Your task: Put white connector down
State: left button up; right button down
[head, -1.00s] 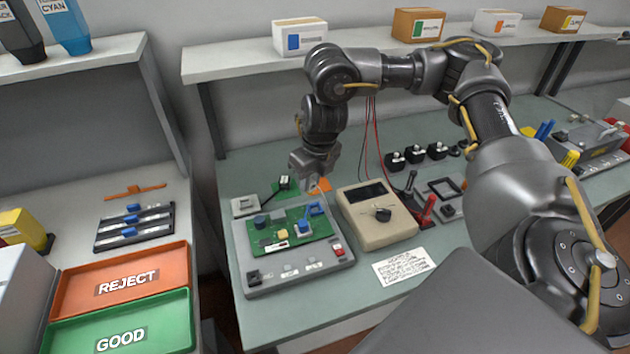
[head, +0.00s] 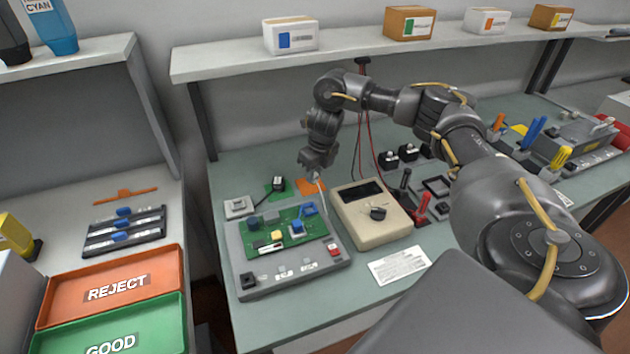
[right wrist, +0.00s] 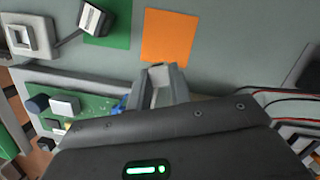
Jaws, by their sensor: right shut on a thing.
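My right gripper (head: 319,176) is in the middle of the head view, over the bench near an orange square (head: 306,188). Its fingers (right wrist: 163,86) show in the right wrist view, just below the orange square (right wrist: 170,36) in the picture. They are shut on a small pale piece, the white connector (right wrist: 161,96), mostly hidden by the fingers and wrist housing. I cannot tell whether it touches the bench. My left gripper is not in view.
A grey test fixture (head: 300,285) with a green circuit board (head: 290,229) lies close in front of the gripper. A beige meter (head: 372,216) stands to its right, with red leads behind. A grey socket block (head: 238,207) sits left of the green square.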

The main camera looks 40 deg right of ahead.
aim_at(316, 174)
jog(key=shift+w+d+f, duration=0.1)
jog(key=shift+d+f, duration=0.1)
jog(key=shift+f, duration=0.05)
jog(key=shift+s+p+x, duration=0.2)
jog(key=shift+p+x, duration=0.5)
jog(key=shift+x, duration=0.4)
jog(key=shift+f, duration=0.5)
jog(key=c, duration=1.3)
grip_release()
jog(key=shift+f, duration=0.1)
